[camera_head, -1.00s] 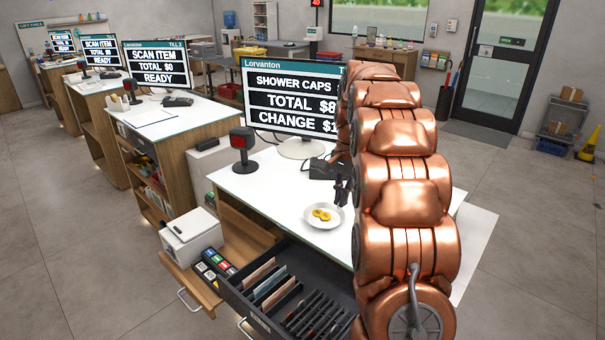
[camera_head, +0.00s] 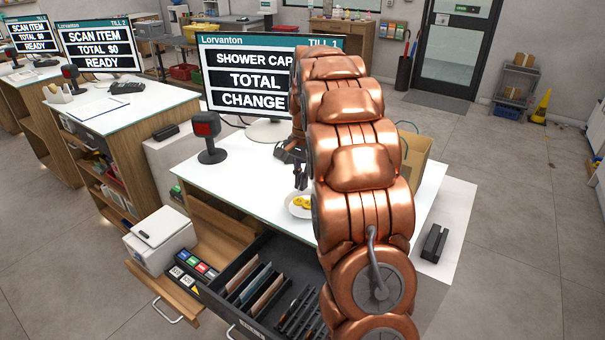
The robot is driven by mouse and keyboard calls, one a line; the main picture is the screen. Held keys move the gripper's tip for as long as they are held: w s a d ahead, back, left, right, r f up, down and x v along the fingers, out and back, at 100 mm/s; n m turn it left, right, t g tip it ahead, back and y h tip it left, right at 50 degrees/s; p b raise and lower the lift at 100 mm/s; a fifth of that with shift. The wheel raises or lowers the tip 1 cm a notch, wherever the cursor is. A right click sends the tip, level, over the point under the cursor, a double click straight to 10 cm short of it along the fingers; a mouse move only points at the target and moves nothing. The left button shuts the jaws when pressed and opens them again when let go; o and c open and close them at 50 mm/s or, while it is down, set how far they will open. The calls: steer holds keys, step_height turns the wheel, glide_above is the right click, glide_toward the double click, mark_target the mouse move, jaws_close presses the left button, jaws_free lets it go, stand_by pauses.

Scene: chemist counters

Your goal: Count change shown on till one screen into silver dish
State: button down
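Till one's screen (camera_head: 246,82) shows "SHOWER CAP", "TOTAL" and "CHANGE"; my copper-coloured arm hides the amounts. A pale dish (camera_head: 292,212) stands on the white counter with gold coins (camera_head: 301,202) in it, partly hidden by my arm. The till drawer (camera_head: 215,289) is open in front of the counter, with several note slots and dark coin compartments. My arm covers its right part. The dark fingers of my gripper (camera_head: 300,178) show just above and behind the dish, small and mostly hidden, so their opening and any load cannot be told.
A red-faced scanner (camera_head: 208,137) stands left of the screen. A white box (camera_head: 160,240) sits beside the open drawer. Right of my arm are a brown paper bag (camera_head: 416,158) and a black item (camera_head: 434,243) on a white surface. Open floor lies to the right.

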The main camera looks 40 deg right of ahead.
steer(key=shift+f, duration=0.85)
steer(key=c, duration=1.8)
jaws_free()
steer(key=o, duration=0.6)
steer(key=shift+c, duration=0.2)
steer(key=shift+d+r, duration=0.1)
steer(key=shift+r, duration=0.05)
step_height(320, 180, up, 18)
steer(key=d+p, duration=0.1)
steer(key=p, duration=0.4)
steer(key=shift+w+d, duration=0.15)
steer(key=shift+w, duration=0.05)
